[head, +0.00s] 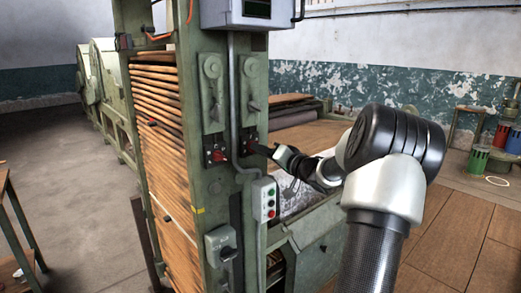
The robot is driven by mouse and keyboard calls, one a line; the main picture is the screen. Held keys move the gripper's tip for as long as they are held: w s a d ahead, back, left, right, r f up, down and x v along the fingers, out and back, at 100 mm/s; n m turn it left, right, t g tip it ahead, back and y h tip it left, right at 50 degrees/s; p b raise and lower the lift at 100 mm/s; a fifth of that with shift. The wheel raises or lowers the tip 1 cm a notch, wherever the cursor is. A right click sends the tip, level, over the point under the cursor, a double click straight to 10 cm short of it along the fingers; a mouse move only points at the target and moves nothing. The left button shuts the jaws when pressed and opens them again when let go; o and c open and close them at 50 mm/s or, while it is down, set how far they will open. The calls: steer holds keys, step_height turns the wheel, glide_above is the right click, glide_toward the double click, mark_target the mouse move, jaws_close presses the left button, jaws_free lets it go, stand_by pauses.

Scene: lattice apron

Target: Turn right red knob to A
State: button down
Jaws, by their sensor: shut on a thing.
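The right red knob (249,145) sits on a small dark plate on the right column of the green machine. A left red knob (217,155) sits on a similar plate on the column to its left. My gripper (259,149) reaches in from the right with its dark fingers at the right red knob and is shut on it. The fingers partly cover the knob. The plate's letters and the knob's pointing direction are too small to read.
A control box (264,200) with buttons hangs just below the right knob. Levers (213,90) stand above the knobs, and a grey conduit (232,100) runs between the columns. Stacked brown slats (160,130) fill the machine's left side. Open floor (75,190) lies at left.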

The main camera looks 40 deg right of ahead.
steer(key=shift+d+r+n+b, duration=0.1)
steer(key=shift+n+b, duration=4.5)
steer(key=shift+n, duration=3.55)
steer(key=shift+d+n+b, duration=0.1)
steer(key=shift+n+b, duration=4.5)
steer(key=shift+n, duration=3.55)
steer(key=c, duration=1.8)
jaws_free()
